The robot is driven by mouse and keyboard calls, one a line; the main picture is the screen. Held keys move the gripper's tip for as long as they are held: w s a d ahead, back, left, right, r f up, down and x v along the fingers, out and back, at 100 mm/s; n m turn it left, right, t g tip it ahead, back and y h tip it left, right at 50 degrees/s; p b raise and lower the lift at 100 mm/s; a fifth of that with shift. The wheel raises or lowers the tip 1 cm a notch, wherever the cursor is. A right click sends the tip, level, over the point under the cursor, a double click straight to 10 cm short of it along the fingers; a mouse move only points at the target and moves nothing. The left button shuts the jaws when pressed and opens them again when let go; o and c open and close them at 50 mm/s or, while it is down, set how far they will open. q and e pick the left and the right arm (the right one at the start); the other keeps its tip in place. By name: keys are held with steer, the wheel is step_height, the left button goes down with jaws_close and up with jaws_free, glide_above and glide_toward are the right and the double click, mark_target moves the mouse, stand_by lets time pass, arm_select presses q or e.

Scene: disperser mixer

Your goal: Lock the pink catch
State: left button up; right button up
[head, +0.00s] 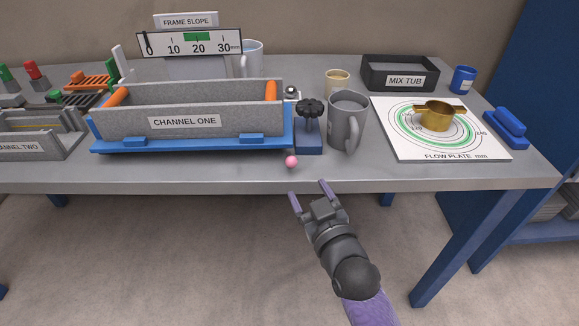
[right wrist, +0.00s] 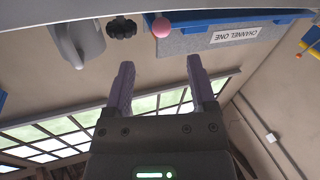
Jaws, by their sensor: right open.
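The pink catch (head: 291,161) is a small pink ball at the front right of the blue frame under the grey CHANNEL ONE trough (head: 170,139). It stands near the table's front edge; what it is fixed to is not clear. My right gripper (head: 309,190) is open and empty, in front of the table edge and short of the catch. In the right wrist view the pink catch (right wrist: 161,27) shows beyond and between the two purple fingers (right wrist: 160,68), apart from them. My left gripper is not in view.
A black knob (head: 310,108) on a blue block and a grey mug (head: 347,120) stand right of the catch. A brass cup (head: 437,118) sits on the flow plate (head: 398,148).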

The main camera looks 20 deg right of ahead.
mark_target(293, 167)
steer(key=w+b, duration=0.1)
steer(key=w, duration=0.1)
steer(key=w+b, duration=0.1)
steer(key=w, duration=0.2)
steer(key=w+b, duration=0.1)
steer(key=w, duration=0.2)
steer(key=shift+w+a+f, duration=0.1)
steer(key=shift+w+a, duration=0.05)
steer(key=shift+a, duration=0.15)
steer(key=shift+w+b, duration=0.3)
steer(key=shift+w, duration=0.15)
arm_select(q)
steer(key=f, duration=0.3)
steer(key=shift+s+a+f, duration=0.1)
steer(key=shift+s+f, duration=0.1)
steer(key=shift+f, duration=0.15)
